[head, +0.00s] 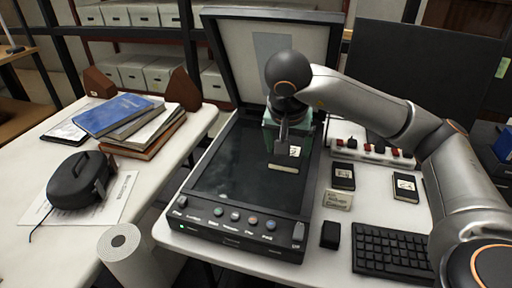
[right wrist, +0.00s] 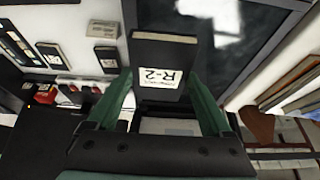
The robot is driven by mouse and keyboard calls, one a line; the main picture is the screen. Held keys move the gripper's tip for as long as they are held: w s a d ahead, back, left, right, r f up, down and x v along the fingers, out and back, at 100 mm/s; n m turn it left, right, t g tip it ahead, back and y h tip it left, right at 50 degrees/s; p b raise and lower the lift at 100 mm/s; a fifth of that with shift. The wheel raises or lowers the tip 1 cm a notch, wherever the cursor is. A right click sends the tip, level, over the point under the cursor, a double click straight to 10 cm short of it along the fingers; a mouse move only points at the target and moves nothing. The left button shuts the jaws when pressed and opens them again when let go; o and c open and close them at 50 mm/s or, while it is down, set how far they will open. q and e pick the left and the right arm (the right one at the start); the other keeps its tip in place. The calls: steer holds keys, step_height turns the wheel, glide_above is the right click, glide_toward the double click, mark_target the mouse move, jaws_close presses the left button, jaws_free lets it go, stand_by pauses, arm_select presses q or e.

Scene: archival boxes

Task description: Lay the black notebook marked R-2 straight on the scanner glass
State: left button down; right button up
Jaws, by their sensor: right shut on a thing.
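The black notebook marked R-2 (head: 284,165) is between the fingers of my right gripper (head: 286,138), over the right part of the scanner glass (head: 232,168). In the right wrist view the notebook (right wrist: 165,48) shows its white R-2 label between the green fingers of the gripper (right wrist: 160,80), which is shut on it. The glass is dark, and I cannot tell whether the notebook touches it. The scanner lid (head: 240,50) stands open behind. My left gripper is not in view.
Two more small black notebooks (head: 343,177) (head: 405,188) lie right of the scanner, near a small sign (head: 338,200), a black block (head: 330,235) and a keyboard (head: 392,250). A power strip (head: 345,143) lies behind. Stacked books (head: 120,115) are on the left table. The glass's left part is clear.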

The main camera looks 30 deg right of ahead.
steer(key=w+f, duration=0.4)
steer(key=w, duration=0.3)
steer(key=b, duration=0.1)
glide_above(259, 164)
steer(key=s+a, duration=0.1)
steer(key=f, duration=0.5)
steer(key=shift+s+a+f, duration=0.1)
steer(key=shift+s+a, duration=0.05)
steer(key=shift+s, duration=0.05)
steer(key=shift+w+f+b, duration=0.15)
steer(key=shift+f+b, duration=0.15)
steer(key=shift+f, duration=1.4)
steer(key=shift+f, duration=0.1)
steer(key=o, duration=1.2)
steer(key=shift+p+v, duration=0.75)
steer(key=shift+v, duration=5.35)
